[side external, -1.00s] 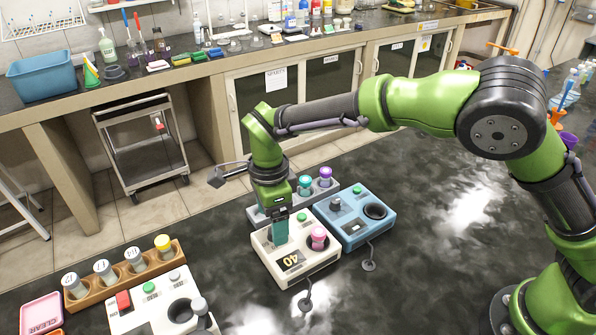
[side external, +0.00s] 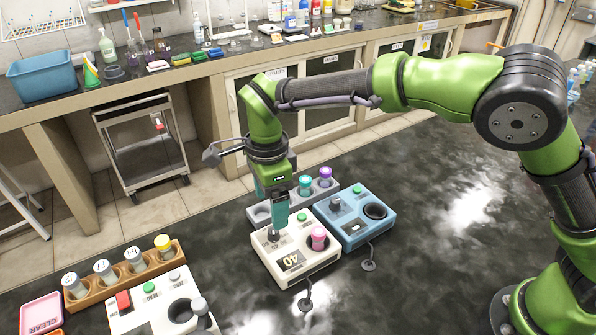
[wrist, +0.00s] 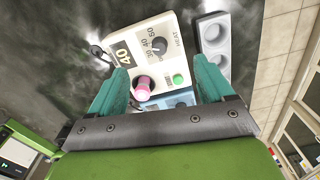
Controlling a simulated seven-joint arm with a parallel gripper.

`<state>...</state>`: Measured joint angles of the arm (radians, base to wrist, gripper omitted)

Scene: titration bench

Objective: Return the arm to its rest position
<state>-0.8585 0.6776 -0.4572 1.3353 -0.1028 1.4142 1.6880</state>
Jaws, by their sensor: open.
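My gripper (side external: 270,212) is open and empty, with its teal fingers pointing down above the back left of the white heater block (side external: 283,279). In the wrist view, the spread fingertips of my gripper (wrist: 160,67) frame the same heater block (wrist: 128,60). Its dark knob (side external: 273,235) stands just below the fingers, apart from them as far as I can tell. The block shows a "40" display and a green button. A pink-capped vial (side external: 318,238) stands upright in its well.
A blue device (side external: 355,235) stands to the right. A grey rack (side external: 262,212) with teal- and purple-capped vials is behind. At front left are a wooden vial rack (side external: 150,267), another white device (side external: 140,318) and a pink tray (side external: 40,313). The dark bench right of the blue device is clear.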

